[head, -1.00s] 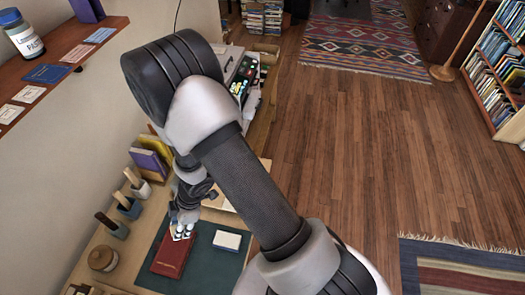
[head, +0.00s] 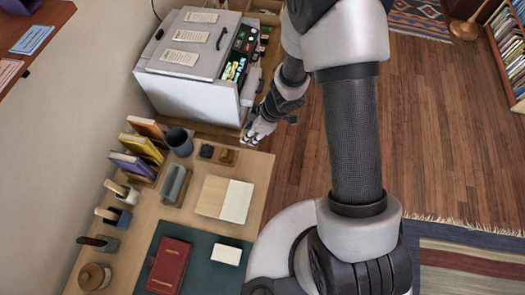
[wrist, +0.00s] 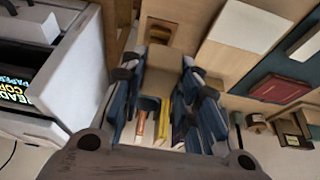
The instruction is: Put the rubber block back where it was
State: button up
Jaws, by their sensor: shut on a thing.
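My gripper (head: 250,138) hangs near the front of the grey machine, at the far right edge of the wooden table. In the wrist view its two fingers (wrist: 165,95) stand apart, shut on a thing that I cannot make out. I cannot identify the rubber block for certain. A small brown tray (head: 235,160) with a dark piece and a brown piece lies just nearer than my gripper.
The grey machine (head: 190,75) stands beyond the table. A dark cup (head: 180,141), several upright books (head: 135,165), a grey block in a wooden holder (head: 173,184) and handled stamps (head: 107,214) line the wall side. An open notebook (head: 225,199) lies mid-table.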

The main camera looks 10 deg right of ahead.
notch_tip(320, 180, down, 20)
jog(key=b, duration=1.1)
jog(key=shift+s+r+b, duration=0.1)
jog(key=shift+r+b, duration=0.05)
jog(key=shift+b, duration=0.25)
jog(key=shift+f, duration=0.2)
jog(key=o, duration=1)
jog(key=shift+r, duration=0.1)
